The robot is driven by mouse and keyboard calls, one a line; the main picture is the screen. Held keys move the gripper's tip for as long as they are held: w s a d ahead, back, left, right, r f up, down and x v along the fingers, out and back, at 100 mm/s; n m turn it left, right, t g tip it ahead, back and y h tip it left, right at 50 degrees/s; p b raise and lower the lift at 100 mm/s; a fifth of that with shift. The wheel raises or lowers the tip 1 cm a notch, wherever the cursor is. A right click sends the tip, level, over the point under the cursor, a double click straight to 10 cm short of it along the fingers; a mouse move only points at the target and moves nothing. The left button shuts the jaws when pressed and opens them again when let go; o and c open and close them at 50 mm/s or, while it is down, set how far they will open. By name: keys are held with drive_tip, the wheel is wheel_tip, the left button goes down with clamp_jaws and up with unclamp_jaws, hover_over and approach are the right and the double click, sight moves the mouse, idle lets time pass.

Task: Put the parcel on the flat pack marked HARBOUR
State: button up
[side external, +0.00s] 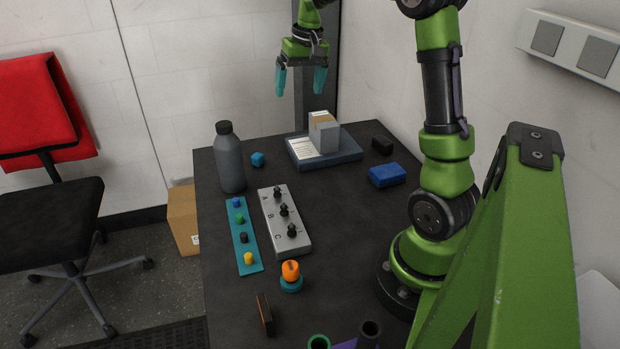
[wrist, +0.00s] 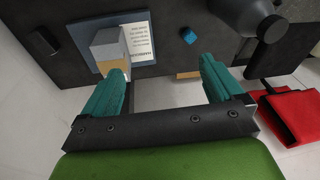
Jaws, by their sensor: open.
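A box-shaped parcel with grey and tan faces (side external: 325,137) stands upright on a flat slate-blue pack (side external: 345,157) at the far end of the dark table. A white printed sheet lies on the pack beside it; its print is too small to read surely. In the wrist view the parcel (wrist: 110,45) is at the upper left, on the blue pack (wrist: 80,38), partly behind the left finger. My gripper (side external: 300,92) has teal fingers and is open and empty, above and behind the pack. In the wrist view my gripper (wrist: 163,68) shows a wide gap with nothing between the fingers.
A grey bottle (side external: 230,160) and a small blue cube (side external: 257,159) stand left of the pack. A blue block (side external: 387,174) and a black block (side external: 382,145) lie at its right. A grey knob panel (side external: 284,220) and a teal strip with coloured pegs (side external: 243,235) lie nearer.

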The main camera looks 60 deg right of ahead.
drive_tip(key=s+a+r+n+t, duration=0.1)
drive_tip(key=s+a+r+t, duration=0.15)
drive_tip(key=a, duration=0.55)
drive_tip(key=s+a+r+n+t, duration=0.1)
drive_tip(key=s+a+r, duration=0.15)
drive_tip(key=a, duration=0.55)
drive_tip(key=s+a+f+n+t+y, duration=0.1)
drive_tip(key=s+a+f+y, duration=0.1)
drive_tip(key=s+a, duration=0.7)
drive_tip(key=shift+a+f+n+t, duration=0.35)
drive_tip(key=shift+a+f, duration=0.1)
drive_tip(key=shift+f, duration=0.45)
